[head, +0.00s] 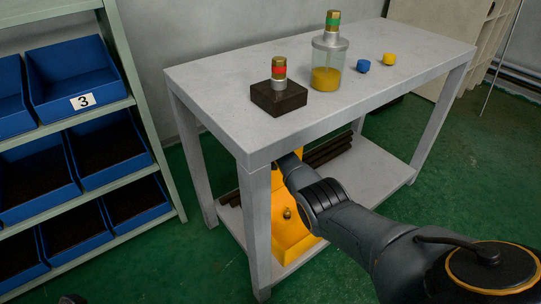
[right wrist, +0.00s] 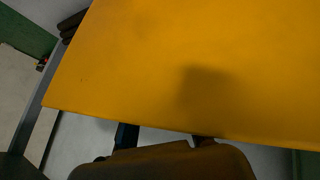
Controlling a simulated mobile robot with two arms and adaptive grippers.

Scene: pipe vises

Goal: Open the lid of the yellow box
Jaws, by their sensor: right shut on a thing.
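The yellow box (head: 290,228) is on the lower shelf of the grey table, partly hidden by the table leg and my right arm. A small round metal fitting shows on it. Yellow also shows higher up, under the tabletop, but I cannot tell the lid's exact angle. In the right wrist view a flat yellow panel (right wrist: 190,65), apparently the lid, fills most of the picture. My right gripper (right wrist: 165,136) is at the panel's lower edge, its fingertips partly hidden, and is shut on it. My left gripper is not seen.
The tabletop (head: 205,91) is close above my right arm. On it stand a dark block (head: 279,98), a glass jar (head: 327,65), and blue (head: 363,66) and yellow (head: 389,60) pieces. Dark pipes (head: 328,149) lie on the lower shelf. Blue bins (head: 75,75) fill the left rack.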

